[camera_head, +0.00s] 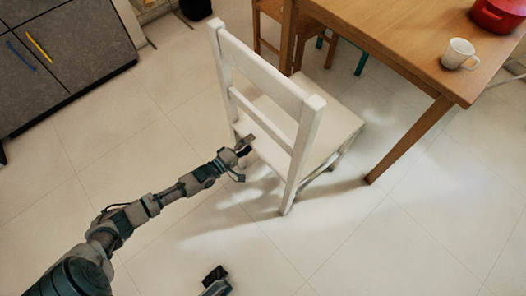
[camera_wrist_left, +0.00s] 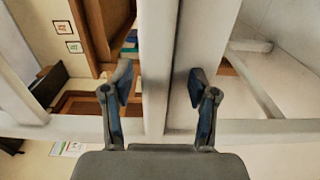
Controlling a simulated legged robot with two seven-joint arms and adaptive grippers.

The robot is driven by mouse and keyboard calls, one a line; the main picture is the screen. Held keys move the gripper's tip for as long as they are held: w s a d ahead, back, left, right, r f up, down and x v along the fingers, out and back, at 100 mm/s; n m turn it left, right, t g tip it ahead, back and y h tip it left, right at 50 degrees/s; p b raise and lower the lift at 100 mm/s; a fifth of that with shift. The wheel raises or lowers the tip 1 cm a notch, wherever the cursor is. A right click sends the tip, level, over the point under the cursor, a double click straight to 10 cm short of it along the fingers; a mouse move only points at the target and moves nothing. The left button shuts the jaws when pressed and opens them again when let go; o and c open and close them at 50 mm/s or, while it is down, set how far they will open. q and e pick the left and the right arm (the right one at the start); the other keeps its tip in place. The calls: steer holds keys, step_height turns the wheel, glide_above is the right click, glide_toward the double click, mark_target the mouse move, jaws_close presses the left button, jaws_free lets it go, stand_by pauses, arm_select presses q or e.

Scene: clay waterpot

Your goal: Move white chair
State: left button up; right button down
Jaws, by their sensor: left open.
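The white chair (camera_head: 262,72) stands upright on the tiled floor in the middle of the head view, its backrest towards me. My left gripper (camera_head: 244,159) is open at the near side of the chair, below the seat's level or close to it. In the left wrist view, a white upright bar of the chair (camera_wrist_left: 156,60) runs between the open fingers of my left gripper (camera_wrist_left: 160,85). I cannot tell whether the fingers touch it. Part of my right gripper (camera_head: 214,280) shows at the bottom edge of the head view; its fingers are too unclear to read.
A wooden table (camera_head: 400,42) stands right behind the chair, with a white mug (camera_head: 459,53) and a red pot (camera_head: 497,14) on it. A brown wooden chair (camera_head: 268,22) is at the back. Grey cabinets (camera_head: 70,55) stand at left. The near floor is clear.

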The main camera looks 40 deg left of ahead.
arm_select(q)
steer(key=shift+w+r, duration=0.1)
steer(key=shift+w, duration=0.3)
